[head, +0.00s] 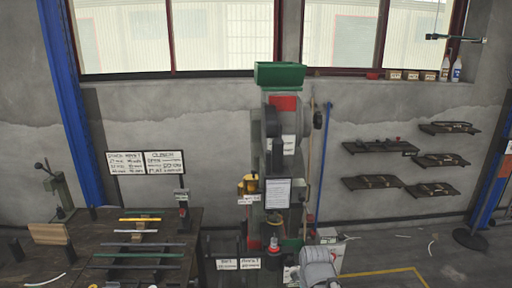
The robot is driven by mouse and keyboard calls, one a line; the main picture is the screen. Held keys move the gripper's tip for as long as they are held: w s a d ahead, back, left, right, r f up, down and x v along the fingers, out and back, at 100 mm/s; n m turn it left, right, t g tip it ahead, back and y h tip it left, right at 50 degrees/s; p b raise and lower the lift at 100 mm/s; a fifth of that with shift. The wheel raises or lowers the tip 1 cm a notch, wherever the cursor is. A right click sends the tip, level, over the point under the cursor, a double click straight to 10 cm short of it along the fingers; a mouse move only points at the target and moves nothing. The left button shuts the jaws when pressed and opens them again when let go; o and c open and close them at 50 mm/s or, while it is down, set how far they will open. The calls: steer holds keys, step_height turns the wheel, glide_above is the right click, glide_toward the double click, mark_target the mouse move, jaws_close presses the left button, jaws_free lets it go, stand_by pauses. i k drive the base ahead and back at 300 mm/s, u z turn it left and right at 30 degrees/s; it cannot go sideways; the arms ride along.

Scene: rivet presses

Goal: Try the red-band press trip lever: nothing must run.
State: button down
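A tall grey-green press (254,140) stands at the centre against the wall, with a red band (283,103) near its top and a green bin (280,75) above. A dark round knob (318,119) sits at its upper right. A yellow part (249,184) with a small white tag sits at its left side. A white sheet (278,193) hangs on its front. I cannot tell which part is the trip lever. A light grey rounded part, seemingly of my arm, covers the lower right of the press. My gripper's fingers cannot be made out there.
A dark bench (155,225) with several bars and two lettered signs is at left. A blue pole (324,165) leans beside the press on its right. Wall shelves (380,147) hang farther right. A yellow floor line (385,271) and open floor lie at lower right.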

mark_target(309, 218)
steer(key=k, duration=1.35)
steer(key=z, duration=0.5)
steer(key=i, duration=1.8)
steer(key=u, duration=0.6)
